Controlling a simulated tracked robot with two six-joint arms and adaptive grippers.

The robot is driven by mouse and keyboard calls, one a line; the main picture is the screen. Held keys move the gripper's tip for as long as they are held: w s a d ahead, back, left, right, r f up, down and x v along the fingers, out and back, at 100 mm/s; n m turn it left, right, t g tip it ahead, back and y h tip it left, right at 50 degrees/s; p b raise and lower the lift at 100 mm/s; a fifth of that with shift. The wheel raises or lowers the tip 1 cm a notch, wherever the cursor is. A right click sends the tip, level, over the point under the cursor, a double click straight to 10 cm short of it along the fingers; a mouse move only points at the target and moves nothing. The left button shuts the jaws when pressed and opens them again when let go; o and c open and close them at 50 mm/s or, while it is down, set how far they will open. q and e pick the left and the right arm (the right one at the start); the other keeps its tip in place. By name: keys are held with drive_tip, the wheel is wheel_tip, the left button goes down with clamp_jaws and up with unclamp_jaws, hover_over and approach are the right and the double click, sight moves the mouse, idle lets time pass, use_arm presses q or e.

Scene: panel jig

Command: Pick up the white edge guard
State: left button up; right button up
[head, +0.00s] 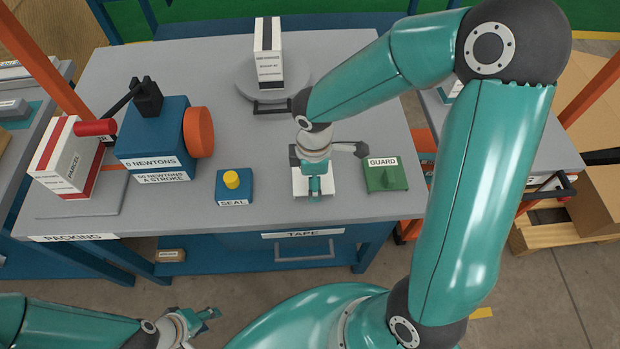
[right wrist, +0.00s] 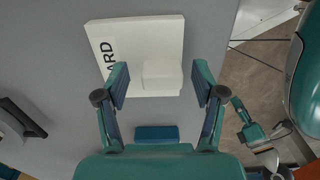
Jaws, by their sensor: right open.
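The white edge guard (head: 300,186) lies on the bench top near its front edge, partly hidden under my right gripper (head: 314,184). In the right wrist view it is a white plate (right wrist: 105,40) with dark letters ending in "ARD" and a raised white block (right wrist: 163,74). My right gripper (right wrist: 161,82) is open, one finger on each side of the block as seen from the wrist; I cannot tell how far down the fingers reach. My left gripper (head: 207,318) hangs low at the bottom left, away from the bench; its finger opening is unclear.
A green guard (head: 384,177) labelled GUARD lies just right of the white one. A blue SEAL block (head: 234,187) with a yellow button stands to the left, beside a blue press (head: 158,142). A white and black box (head: 268,55) stands behind on a grey round base (head: 245,88).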

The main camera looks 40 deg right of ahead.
drive_tip(key=c, duration=1.2)
drive_tip(key=shift+c, duration=0.2)
drive_tip(key=shift+r, duration=0.15)
